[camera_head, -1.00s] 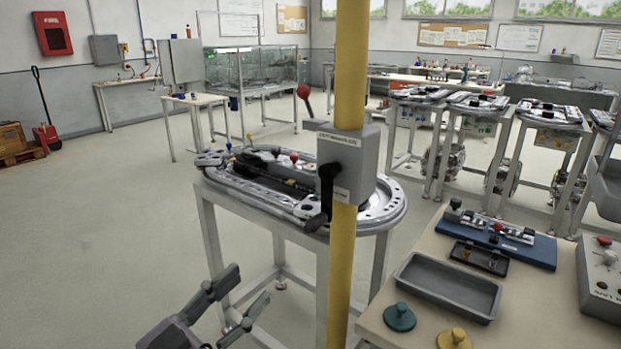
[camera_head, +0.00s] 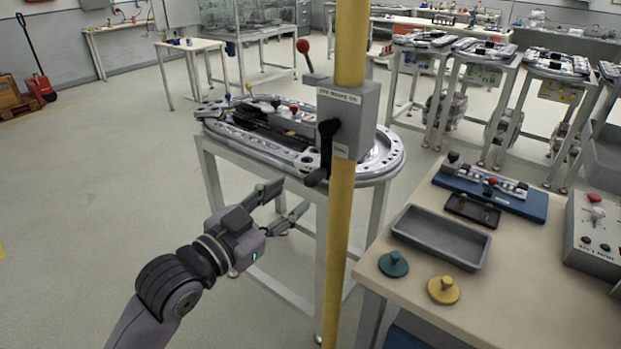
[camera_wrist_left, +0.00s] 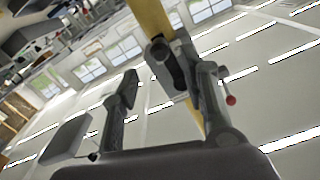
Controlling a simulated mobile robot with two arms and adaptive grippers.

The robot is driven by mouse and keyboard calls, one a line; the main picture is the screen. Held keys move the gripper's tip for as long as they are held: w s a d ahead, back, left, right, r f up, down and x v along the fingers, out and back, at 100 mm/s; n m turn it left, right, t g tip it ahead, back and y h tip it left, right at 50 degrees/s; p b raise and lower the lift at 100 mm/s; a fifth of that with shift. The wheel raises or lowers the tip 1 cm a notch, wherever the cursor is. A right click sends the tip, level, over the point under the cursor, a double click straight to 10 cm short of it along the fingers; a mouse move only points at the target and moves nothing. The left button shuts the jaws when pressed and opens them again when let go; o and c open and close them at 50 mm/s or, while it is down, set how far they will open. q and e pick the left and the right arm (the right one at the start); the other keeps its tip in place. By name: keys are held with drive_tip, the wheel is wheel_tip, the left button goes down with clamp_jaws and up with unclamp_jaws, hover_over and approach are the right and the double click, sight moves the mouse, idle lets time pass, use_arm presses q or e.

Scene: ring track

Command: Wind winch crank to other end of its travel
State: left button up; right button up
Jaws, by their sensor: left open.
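The grey winch box (camera_head: 345,118) is fixed to a yellow post (camera_head: 343,235). Its black crank (camera_head: 327,150) hangs down on the front face, with the handle knob (camera_head: 316,177) at the lower end. A lever with a red ball (camera_head: 303,46) sticks up from the box's left side. My left gripper (camera_head: 290,198) is open and empty, just left of and slightly below the crank handle, not touching it. In the left wrist view, the crank (camera_wrist_left: 166,62) shows between the two open fingers, beyond them, in front of the yellow post. My right gripper is not in view.
A metal frame table with an oval ring track (camera_head: 385,158) stands behind the post. At right, a bench (camera_head: 480,305) holds a grey tray (camera_head: 440,236), a teal knob (camera_head: 393,264), a yellow knob (camera_head: 443,289) and a control box (camera_head: 598,235). The floor at left is clear.

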sight(307, 184)
use_arm(q)
drive_tip(key=x, duration=0.7)
drive_tip(key=shift+w+d+p, duration=0.15)
drive_tip(key=shift+p, duration=0.15)
drive_tip(key=shift+c, duration=0.3)
clamp_jaws()
